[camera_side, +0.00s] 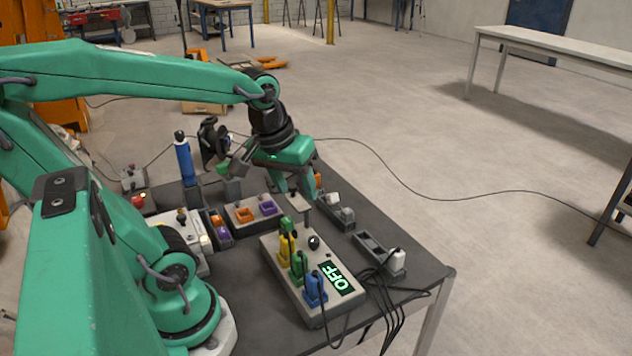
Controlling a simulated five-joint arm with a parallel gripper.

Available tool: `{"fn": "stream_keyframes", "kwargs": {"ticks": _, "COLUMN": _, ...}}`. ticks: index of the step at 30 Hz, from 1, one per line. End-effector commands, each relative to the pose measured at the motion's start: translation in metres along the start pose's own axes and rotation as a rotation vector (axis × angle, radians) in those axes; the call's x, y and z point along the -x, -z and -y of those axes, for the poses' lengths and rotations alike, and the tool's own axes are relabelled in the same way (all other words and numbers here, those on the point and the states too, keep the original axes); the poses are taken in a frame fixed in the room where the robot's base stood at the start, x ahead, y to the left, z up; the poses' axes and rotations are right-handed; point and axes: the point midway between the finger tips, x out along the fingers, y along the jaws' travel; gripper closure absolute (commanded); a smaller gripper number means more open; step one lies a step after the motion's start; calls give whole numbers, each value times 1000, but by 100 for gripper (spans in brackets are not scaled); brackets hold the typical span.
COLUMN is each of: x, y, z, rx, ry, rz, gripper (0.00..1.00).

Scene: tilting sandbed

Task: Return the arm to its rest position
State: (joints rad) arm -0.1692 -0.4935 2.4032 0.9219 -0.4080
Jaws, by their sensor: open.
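My green arm reaches from the left out over the dark table (400,240). My gripper (293,190) points down over the middle of the table, behind a grey box (310,305) with a green "OFF" display (343,281). Its jaws are open, with a gap between the fingers. I cannot tell whether a fingertip touches the small parts near it. The box carries a row of yellow, green and blue plugs (315,290) and a black knob (314,242).
Grey holders with white pieces (396,260) stand right of the box. A tray with orange and purple pieces (243,214) and a blue cylinder (184,162) stand to its left. Black cables (385,300) run over the table's front edge. Open floor lies to the right.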

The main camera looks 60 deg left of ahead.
Motion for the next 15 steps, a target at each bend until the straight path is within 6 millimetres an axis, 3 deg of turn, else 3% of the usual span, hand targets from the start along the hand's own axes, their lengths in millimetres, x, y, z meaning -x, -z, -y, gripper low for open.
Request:
{"fn": "stream_keyframes", "kwargs": {"ticks": 6, "x": 22, "y": -24, "z": -17, "rx": -339, "ry": -69, "rz": -99, "gripper": 51}}
{"fn": "stream_keyframes", "kwargs": {"ticks": 15, "x": 33, "y": -39, "z": -24, "rx": -557, "ry": -103, "rz": -165, "gripper": 51}}
